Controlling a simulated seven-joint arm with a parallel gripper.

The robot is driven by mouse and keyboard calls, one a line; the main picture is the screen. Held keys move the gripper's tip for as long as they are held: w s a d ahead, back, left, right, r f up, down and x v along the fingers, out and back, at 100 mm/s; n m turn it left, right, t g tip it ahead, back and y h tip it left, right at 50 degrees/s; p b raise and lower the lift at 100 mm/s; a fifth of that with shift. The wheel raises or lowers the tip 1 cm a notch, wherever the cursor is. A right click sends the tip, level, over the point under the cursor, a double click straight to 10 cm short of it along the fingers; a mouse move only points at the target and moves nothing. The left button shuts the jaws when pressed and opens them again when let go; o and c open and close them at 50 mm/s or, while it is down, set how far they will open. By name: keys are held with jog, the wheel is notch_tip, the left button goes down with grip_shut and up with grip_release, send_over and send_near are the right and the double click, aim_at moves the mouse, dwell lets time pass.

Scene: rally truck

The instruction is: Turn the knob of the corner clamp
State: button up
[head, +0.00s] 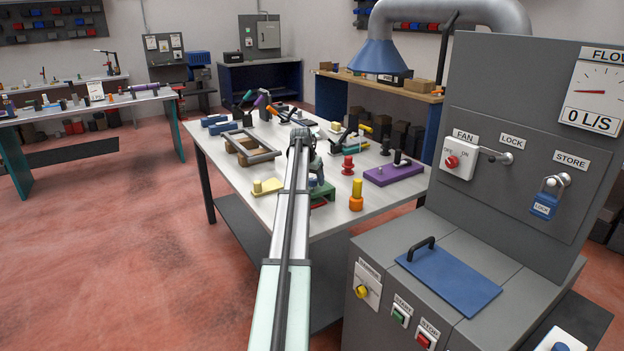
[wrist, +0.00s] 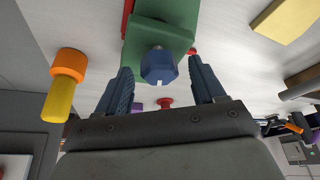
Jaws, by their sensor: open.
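The corner clamp shows in the wrist view as a green block (wrist: 172,38) with a red part behind it. Its dark blue knob (wrist: 159,67) has a small white mark. My gripper (wrist: 160,82) is open, with one finger on each side of the knob; gaps show on both sides, and I see no contact. In the head view the green clamp body (head: 322,192) is on the table near its front edge, partly hidden by my arm and gripper (head: 312,168).
An orange and yellow peg (head: 356,195), a red knob (head: 347,166) and a purple block with a black handle (head: 393,173) stand to the right on the table (head: 225,158). A yellow block (head: 266,187) lies left. A grey control cabinet (head: 475,250) stands in front right.

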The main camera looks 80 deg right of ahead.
jog(key=c, duration=1.1)
jog(key=shift+m, duration=0.3)
jog(key=m+g, duration=0.1)
jog(key=m, duration=0.1)
jog(key=m+g+y, duration=0.1)
jog(key=m, duration=0.2)
jog(key=shift+w+d, duration=0.2)
jog(key=m, duration=0.2)
jog(key=m+g+y, duration=0.1)
jog(key=m, duration=0.2)
jog(key=shift+y, duration=0.3)
jog(key=shift+r, duration=0.1)
jog(key=o, duration=1.1)
